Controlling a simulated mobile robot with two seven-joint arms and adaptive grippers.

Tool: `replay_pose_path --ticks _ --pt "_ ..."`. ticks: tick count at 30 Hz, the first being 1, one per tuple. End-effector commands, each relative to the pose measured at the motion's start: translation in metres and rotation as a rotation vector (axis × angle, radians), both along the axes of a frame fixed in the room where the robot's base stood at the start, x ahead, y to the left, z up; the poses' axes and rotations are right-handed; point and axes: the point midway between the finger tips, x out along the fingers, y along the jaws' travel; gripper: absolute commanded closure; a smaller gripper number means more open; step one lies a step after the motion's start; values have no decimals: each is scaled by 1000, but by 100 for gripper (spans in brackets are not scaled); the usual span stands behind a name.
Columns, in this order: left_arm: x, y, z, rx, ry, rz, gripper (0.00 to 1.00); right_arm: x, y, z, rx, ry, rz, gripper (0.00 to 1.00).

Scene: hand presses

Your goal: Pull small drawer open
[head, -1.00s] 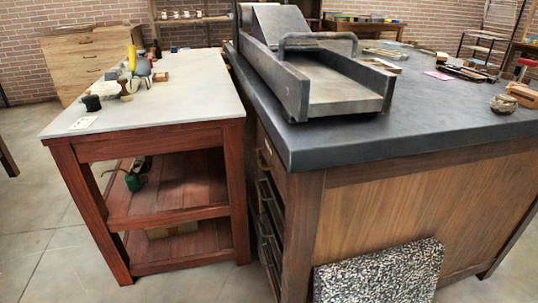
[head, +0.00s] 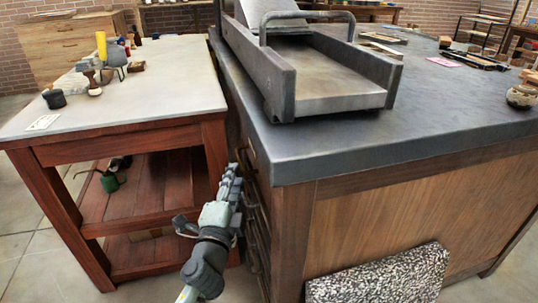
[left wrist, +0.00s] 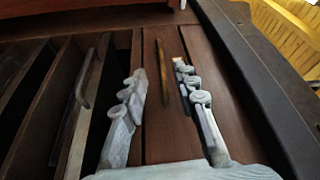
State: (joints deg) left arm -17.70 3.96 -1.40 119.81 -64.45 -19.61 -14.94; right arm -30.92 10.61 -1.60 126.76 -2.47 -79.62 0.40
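The small drawer (left wrist: 160,125) is in the side of the dark-topped cabinet and looks shut. Its thin brass-coloured handle (left wrist: 163,75) shows in the left wrist view; in the head view the handle (head: 250,160) is partly hidden near my gripper. My left gripper (head: 232,176) is in the gap beside the cabinet's drawer side. In the left wrist view my left gripper (left wrist: 158,78) is open, with one finger on each side of the handle and visible gaps between. I cannot tell how far the fingertips are from the drawer front. My right gripper is out of view.
A red-brown wooden table (head: 120,140) with a grey top stands close on the left, leaving a narrow gap. The cabinet's dark worktop (head: 420,125) overhangs the drawers and carries a metal press (head: 335,75). A speckled slab (head: 385,275) leans against the cabinet's front.

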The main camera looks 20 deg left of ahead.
Motion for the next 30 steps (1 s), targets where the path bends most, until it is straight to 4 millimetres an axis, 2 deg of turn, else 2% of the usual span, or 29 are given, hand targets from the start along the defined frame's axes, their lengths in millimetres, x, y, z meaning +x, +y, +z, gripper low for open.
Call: replay_pose_path --ticks 15,26,30 --pt "67 18 7 3 -2 -1 71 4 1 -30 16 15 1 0" --pt "73 19 6 1 0 -1 71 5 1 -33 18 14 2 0" --pt "73 19 6 1 0 -1 87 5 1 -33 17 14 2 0"
